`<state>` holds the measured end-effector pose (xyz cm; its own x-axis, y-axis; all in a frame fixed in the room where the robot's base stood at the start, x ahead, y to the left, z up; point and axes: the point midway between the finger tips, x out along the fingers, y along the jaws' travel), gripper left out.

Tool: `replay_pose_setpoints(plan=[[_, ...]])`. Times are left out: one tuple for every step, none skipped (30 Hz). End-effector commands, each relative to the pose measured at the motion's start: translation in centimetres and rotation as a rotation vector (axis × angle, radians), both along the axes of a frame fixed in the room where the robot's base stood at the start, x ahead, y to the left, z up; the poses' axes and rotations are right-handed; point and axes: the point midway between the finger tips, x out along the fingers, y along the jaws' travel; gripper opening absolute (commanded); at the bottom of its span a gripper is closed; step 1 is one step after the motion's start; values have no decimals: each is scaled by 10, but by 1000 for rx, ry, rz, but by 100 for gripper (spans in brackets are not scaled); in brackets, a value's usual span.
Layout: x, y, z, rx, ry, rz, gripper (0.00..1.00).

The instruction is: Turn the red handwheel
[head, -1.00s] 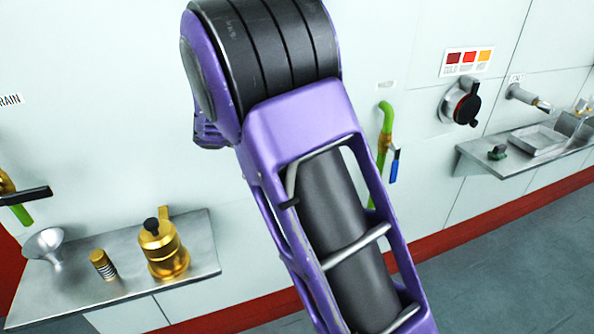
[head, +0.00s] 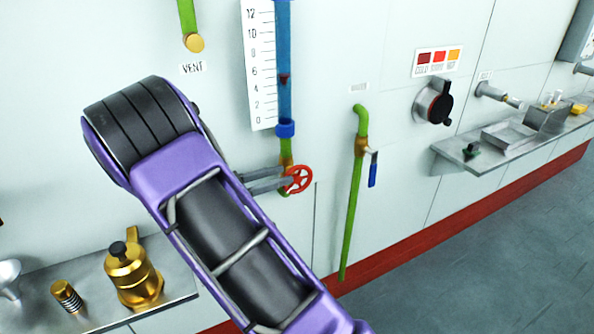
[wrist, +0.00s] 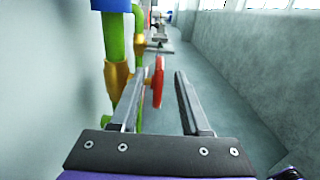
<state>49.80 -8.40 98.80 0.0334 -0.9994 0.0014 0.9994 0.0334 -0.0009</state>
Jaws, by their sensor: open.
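The red handwheel (head: 298,179) sits on the brass valve of a green pipe, below a blue gauge tube on the wall. In the wrist view the handwheel (wrist: 158,82) shows nearly edge-on, in the gap between my fingers. My gripper (head: 277,179) reaches it from the left in the head view. In the wrist view my gripper (wrist: 160,72) is open, one finger on the wall side of the wheel and one on the room side. No contact shows. I cannot tell how far the rim lies between the fingertips.
A green pipe with a blue lever (head: 372,170) stands right of the handwheel. A black dial (head: 438,104) and a steel shelf (head: 455,156) are farther right. A shelf at lower left bears a brass pot (head: 131,277). The room side of the wheel is open.

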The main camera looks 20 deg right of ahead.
Motion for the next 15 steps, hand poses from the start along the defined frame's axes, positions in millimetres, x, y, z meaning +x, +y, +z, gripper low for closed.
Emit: replay_pose_setpoints(plan=[[0, -12, 0, 0, -1, -3, 46], [0, -17, 0, 0, -1, -4, 46], [0, -24, 0, 0, -1, -3, 46], [0, -29, 0, 1, 0, -2, 46], [1, -33, 0, 2, 0, -2, 46], [1, -39, 0, 1, -1, -2, 46], [1, -43, 0, 0, -1, -2, 46], [2, -46, 0, 1, -1, -1, 46], [2, -49, 0, 1, -1, -1, 46], [2, -51, 0, 2, -1, 0, 46], [2, -53, 0, 2, -1, 0, 46], [2, -55, 0, 1, -1, 0, 46], [2, -56, 0, 1, -1, 0, 46], [2, -57, 0, 1, -1, 0, 46], [2, -57, 0, 1, -1, 0, 46]])
